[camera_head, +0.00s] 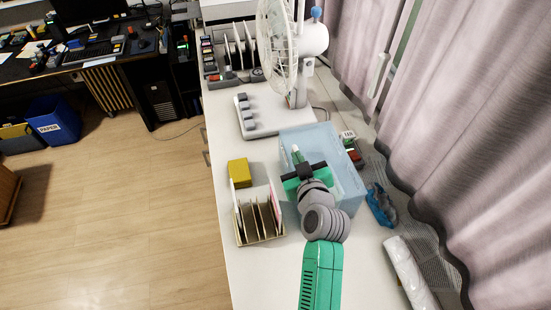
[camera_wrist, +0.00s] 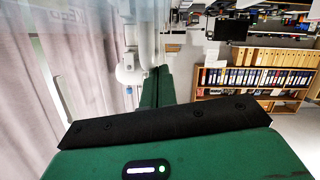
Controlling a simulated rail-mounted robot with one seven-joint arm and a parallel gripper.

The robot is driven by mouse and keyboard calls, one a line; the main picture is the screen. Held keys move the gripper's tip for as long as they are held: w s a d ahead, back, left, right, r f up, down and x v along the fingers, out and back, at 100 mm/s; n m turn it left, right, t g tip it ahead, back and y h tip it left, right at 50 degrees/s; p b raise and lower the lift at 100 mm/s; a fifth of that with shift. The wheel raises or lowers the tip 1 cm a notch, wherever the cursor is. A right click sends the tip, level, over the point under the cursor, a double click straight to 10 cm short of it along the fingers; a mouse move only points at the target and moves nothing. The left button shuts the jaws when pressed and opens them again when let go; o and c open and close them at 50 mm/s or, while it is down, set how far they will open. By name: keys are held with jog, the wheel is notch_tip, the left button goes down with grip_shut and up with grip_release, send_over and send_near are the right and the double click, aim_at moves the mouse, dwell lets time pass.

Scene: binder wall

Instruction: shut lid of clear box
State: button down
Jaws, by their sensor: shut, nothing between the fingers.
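The clear box (camera_head: 349,189) is a pale blue, see-through box on the white table, right of centre in the head view. My arm and gripper cover much of its front left part. A pale translucent panel (camera_head: 318,137) shows at its far side; I cannot tell the lid's exact angle. My gripper (camera_head: 297,153) is shut and empty, overlapping the box in the head view; contact with it cannot be told.
A white fan (camera_head: 290,60) stands behind the box. A yellow block (camera_head: 239,172) and a slotted organizer (camera_head: 259,222) are to the left. A blue item (camera_head: 381,205), a white roll (camera_head: 409,272) and curtains (camera_head: 450,130) are to the right. The front left table is clear.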

jog(key=shift+d+r, duration=0.15)
notch_tip(320, 180, up, 5)
jog(key=p, duration=0.4)
jog(key=a+f+b+v, duration=0.1)
jog(key=b+v, duration=0.1)
jog(key=v, duration=0.7)
jog(key=shift+s+d, duration=0.15)
jog(key=shift+s, duration=0.4)
jog(key=a+r+t+p, duration=0.2)
jog(key=r+p, duration=0.1)
jog(key=r, duration=1)
jog(key=a+r+t+p, duration=0.2)
jog(key=a+r+p, duration=0.1)
jog(key=r, duration=1)
jog(key=s+a+r+m+t+p, duration=0.1)
jog(key=s+r, duration=0.3)
jog(key=r, duration=0.5)
jog(key=s+a+r+m+t+h+p, duration=0.1)
jog(key=s+a+r+t+p, duration=0.1)
jog(key=s+r, duration=0.3)
jog(key=s+a+r+m+t+h+p, duration=0.1)
jog(key=s+r+m+t+p, duration=0.1)
jog(key=r, duration=1.1)
jog(key=shift+s+a+r+t, duration=0.35)
jog(key=shift+s+t, duration=0.25)
jog(key=shift+s, duration=0.6)
